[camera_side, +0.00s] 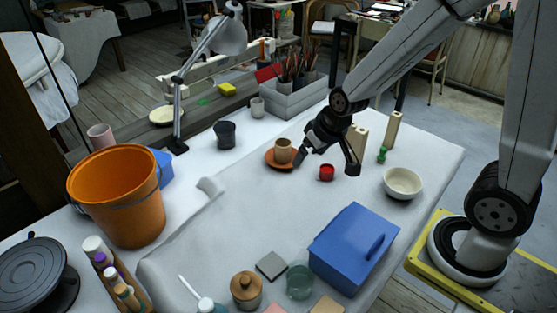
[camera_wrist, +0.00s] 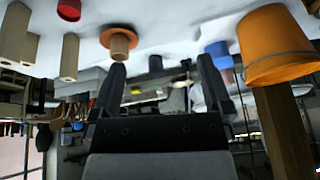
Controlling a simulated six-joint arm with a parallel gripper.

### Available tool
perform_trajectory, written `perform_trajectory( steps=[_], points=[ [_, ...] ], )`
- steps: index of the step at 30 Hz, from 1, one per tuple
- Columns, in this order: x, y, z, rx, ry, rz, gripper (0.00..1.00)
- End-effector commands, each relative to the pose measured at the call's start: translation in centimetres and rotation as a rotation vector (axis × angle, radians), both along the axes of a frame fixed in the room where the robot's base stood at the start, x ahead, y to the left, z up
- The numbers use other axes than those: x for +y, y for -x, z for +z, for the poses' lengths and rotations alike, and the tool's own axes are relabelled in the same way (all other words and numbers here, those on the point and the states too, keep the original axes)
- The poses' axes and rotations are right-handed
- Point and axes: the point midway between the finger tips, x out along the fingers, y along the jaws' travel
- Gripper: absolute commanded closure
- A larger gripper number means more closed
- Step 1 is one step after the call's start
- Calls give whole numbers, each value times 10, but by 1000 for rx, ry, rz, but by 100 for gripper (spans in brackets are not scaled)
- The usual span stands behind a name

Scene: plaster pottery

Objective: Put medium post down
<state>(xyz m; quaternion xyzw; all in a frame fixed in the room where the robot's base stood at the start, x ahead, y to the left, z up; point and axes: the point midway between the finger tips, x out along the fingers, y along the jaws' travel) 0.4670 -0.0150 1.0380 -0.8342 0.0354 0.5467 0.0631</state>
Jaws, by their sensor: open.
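Several pale cream posts stand upright on the white table in the side view. One post (camera_side: 394,130) stands apart at the right, and another post (camera_side: 361,139) stands partly hidden behind my gripper. In the upside-down wrist view, one post (camera_wrist: 70,57) shows alone and another post (camera_wrist: 19,46) shows at the left edge. I cannot tell for sure which is the medium one. My gripper (camera_side: 328,160) is open and empty above the table, left of the posts. Its spread fingers (camera_wrist: 162,75) also show in the wrist view with nothing held between them.
A tan cup (camera_side: 284,150) on a terracotta saucer (camera_side: 272,161) is close to the left finger. A red pot (camera_side: 326,173) is below the gripper. A green item (camera_side: 382,156) and cream bowl (camera_side: 403,183) are right. The blue box (camera_side: 340,250) is in front. The centre-left table is clear.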

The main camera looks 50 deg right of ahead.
Motion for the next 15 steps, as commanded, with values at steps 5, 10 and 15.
perform_trajectory(
  steps=[5,10,15],
  points=[
    [13,54,-3,126,35,101,0],
    [15,75,-5,177,54,133,0],
    [15,77,-5,182,56,136,0]
  ],
)
